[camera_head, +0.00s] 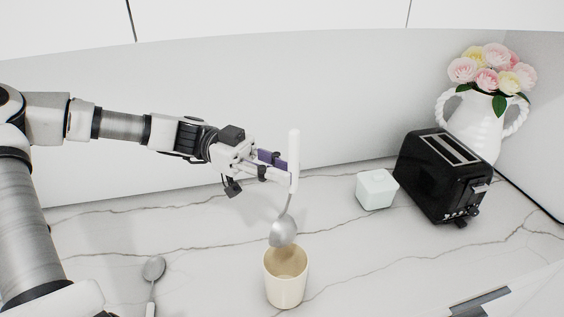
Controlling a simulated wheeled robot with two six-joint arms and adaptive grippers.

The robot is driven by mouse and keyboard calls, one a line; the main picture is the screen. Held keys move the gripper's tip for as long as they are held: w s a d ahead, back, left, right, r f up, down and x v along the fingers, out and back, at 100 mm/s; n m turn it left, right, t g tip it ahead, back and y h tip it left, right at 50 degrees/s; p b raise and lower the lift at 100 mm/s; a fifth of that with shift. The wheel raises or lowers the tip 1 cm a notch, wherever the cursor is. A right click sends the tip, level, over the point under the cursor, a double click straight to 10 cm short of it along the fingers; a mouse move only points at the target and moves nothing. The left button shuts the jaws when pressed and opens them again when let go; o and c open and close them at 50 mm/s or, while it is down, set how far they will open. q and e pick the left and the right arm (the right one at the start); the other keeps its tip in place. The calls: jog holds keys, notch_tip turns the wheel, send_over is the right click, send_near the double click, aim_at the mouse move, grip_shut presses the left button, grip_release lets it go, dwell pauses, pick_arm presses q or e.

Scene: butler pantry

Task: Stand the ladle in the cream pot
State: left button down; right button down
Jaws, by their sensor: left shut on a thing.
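The cream pot (286,292) stands upright on the marble counter, low in the middle of the view, with its open top showing. The ladle (284,229) has a white handle and a metal bowl. It hangs bowl down, nearly upright, with its bowl just above the back of the pot's rim in the picture. I cannot tell whether the bowl is clear of the rim. My left gripper (288,177) is shut on the white handle of the ladle. My right gripper is not in view.
Another spoon-like utensil (153,271) lies at the lower left of the counter. A pale box (376,189), a black toaster (442,178) and a white vase (476,124) with flowers stand to the right. The counter (390,255) right of the pot is clear.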

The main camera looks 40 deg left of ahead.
aim_at(278, 222)
pick_arm(q)
notch_tip(278, 222, down, 2)
jog(key=shift+w+f+b, duration=0.1)
jog(key=shift+w+b, duration=0.05)
jog(key=shift+b, duration=0.2)
jog(key=shift+s+f+b, duration=0.25)
jog(key=shift+f+b, duration=0.15)
jog(key=shift+f, duration=0.3)
notch_tip(278, 222, down, 3)
jog(key=b, duration=0.3)
jog(key=shift+w, duration=0.15)
jog(key=f+b, duration=0.2)
jog(key=b, duration=0.1)
notch_tip(278, 222, down, 4)
jog(key=b, duration=0.4)
jog(key=shift+f+b, duration=0.1)
jog(key=shift+b, duration=0.3)
jog(key=c, duration=1)
grip_release()
